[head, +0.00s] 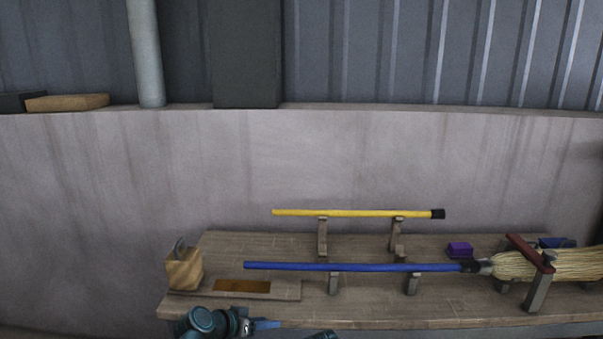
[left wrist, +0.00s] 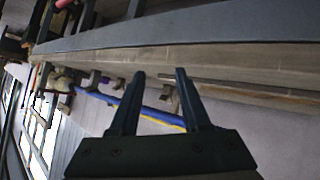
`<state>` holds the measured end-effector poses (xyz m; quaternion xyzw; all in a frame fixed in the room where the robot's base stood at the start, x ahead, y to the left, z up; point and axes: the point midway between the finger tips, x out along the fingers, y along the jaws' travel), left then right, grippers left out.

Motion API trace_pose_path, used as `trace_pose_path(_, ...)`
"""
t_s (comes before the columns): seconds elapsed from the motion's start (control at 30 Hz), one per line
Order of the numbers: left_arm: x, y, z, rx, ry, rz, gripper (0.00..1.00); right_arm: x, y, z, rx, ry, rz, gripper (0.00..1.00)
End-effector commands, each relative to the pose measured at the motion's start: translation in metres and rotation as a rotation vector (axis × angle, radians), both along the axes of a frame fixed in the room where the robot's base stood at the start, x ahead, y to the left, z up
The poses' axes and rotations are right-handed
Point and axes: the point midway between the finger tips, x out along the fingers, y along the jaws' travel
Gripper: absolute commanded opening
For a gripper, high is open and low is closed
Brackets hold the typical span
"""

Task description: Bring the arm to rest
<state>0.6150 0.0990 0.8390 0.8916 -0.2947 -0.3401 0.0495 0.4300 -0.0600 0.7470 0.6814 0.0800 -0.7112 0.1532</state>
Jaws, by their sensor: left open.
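My left gripper (head: 266,324) is low in the head view, by the front edge of the workbench (head: 440,312). It is open, and in the left wrist view its two fingers (left wrist: 160,76) stand apart with nothing between the tips. A broom with a blue handle (head: 350,267) and straw bristles (head: 575,264) lies level across wooden supports on the bench, apart from the gripper. The blue handle also shows in the left wrist view (left wrist: 151,112), beyond the fingers. My right gripper cannot be made out.
A yellow rod (head: 350,213) with a black end lies on supports behind the broom. A red-topped clamp (head: 530,253) stands over the bristles. A wooden block with a hook (head: 184,269) is at the left, a purple box (head: 460,249) at the right. A wall stands behind.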

Motion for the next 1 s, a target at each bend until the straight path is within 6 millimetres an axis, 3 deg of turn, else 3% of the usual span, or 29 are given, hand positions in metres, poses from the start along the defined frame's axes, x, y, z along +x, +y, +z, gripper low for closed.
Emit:
trace_pose_path(0.03,-0.025,-0.028,-0.019,0.054,0.104,-0.059,0.47,0.000,0.000,0.000,0.000,0.000,0.000,0.67)
trace_pose_path(0.1,-0.059,-0.049,-0.045,0.147,0.257,-0.104,0.47,0.000,0.000,0.000,0.000,0.000,0.000,0.67)
trace_pose_path(0.17,-0.084,-0.058,-0.062,0.233,0.368,-0.116,0.47,0.000,0.000,0.000,0.000,0.000,0.000,0.67)
trace_pose_path(0.3,-0.131,-0.060,-0.085,0.428,0.558,-0.086,0.47,0.000,0.000,0.000,0.000,0.000,0.000,0.67)
trace_pose_path(0.5,-0.178,-0.047,-0.093,0.681,0.715,0.036,0.47,0.000,0.000,0.000,0.000,0.000,0.000,0.67)
trace_pose_path(0.57,-0.189,-0.041,-0.091,0.755,0.741,0.087,0.47,0.000,0.000,0.000,0.000,0.000,0.000,0.67)
trace_pose_path(0.6,-0.187,-0.039,-0.074,0.747,0.744,0.092,0.47,0.000,0.000,0.018,0.000,0.000,0.000,0.67)
trace_pose_path(1.0,-0.185,-0.039,0.013,0.740,0.741,0.090,0.47,0.000,0.000,0.104,0.000,0.000,-0.001,0.67)
